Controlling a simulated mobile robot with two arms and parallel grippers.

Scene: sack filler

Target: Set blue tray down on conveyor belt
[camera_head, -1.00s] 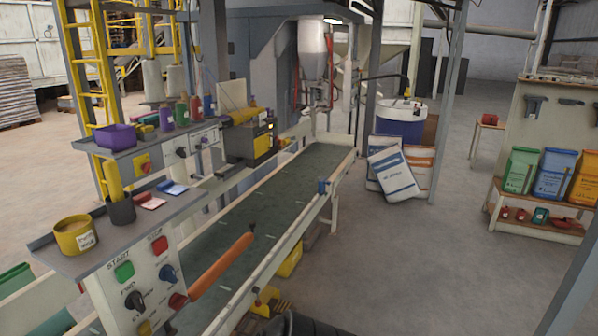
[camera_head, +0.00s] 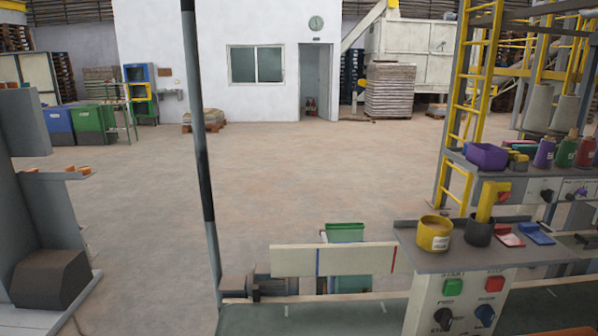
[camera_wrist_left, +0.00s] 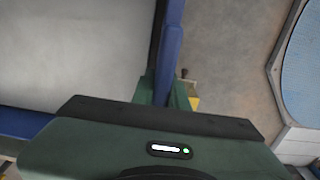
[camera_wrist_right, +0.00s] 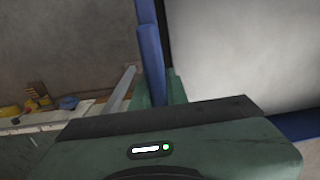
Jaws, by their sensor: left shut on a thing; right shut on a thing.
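The blue tray shows only in part, as a blue wall in the left wrist view (camera_wrist_left: 171,45) and a blue wall in the right wrist view (camera_wrist_right: 150,50). A pale grey-white surface lies inside the walls; I cannot tell whether it is the tray's floor or a load. My left gripper (camera_wrist_left: 168,95) is shut on one wall and my right gripper (camera_wrist_right: 158,90) on another. Neither gripper nor the tray shows in the head view. The conveyor belt (camera_head: 320,319), dark green, runs along the bottom of the head view, partly hidden by the control panel.
The control panel (camera_head: 462,297) with buttons stands over the belt, bearing a yellow tub (camera_head: 434,234) and a dark cup. A grey post (camera_head: 205,170) rises at the left. A white board (camera_head: 333,261) stands behind the belt. Open floor lies beyond.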

